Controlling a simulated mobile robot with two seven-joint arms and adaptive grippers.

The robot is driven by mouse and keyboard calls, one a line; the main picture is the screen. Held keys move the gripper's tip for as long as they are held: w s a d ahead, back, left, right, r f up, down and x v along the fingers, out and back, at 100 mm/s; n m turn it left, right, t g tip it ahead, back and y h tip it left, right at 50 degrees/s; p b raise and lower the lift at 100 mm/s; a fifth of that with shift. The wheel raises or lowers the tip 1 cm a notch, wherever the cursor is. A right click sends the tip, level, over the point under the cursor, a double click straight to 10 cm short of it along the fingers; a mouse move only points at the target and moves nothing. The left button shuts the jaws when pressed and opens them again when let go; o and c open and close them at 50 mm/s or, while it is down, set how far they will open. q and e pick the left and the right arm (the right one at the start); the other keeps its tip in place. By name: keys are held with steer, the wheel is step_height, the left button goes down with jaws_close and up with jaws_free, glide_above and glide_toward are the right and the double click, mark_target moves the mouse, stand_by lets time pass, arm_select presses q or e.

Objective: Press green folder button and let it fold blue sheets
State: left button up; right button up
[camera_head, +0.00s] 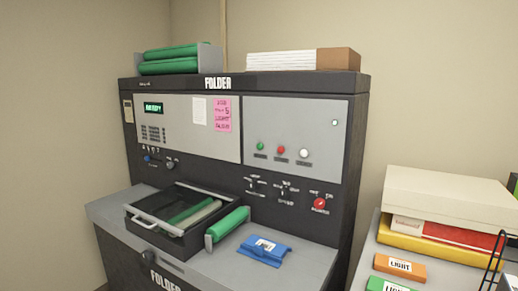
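The folder machine (235,135) stands against the wall, dark with light grey panels and the word FOLDER on top. Its green button (260,146) is on the right panel, left of a red button (281,149) and a white button (304,153). A green display (153,107) on the left panel seems to read READY. A folded-looking blue item (264,250) with a white label lies on the front ledge; I cannot tell whether it is the blue sheets. Neither gripper is in view.
A clear-lidded tray (165,231) and a green roll (229,223) sit on the ledge (305,268). A larger red knob (320,203) is lower right. Green rolls (168,66) and white paper (281,61) lie on top. A side table at right holds boxes (450,198) and an orange LIGHT block (400,267).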

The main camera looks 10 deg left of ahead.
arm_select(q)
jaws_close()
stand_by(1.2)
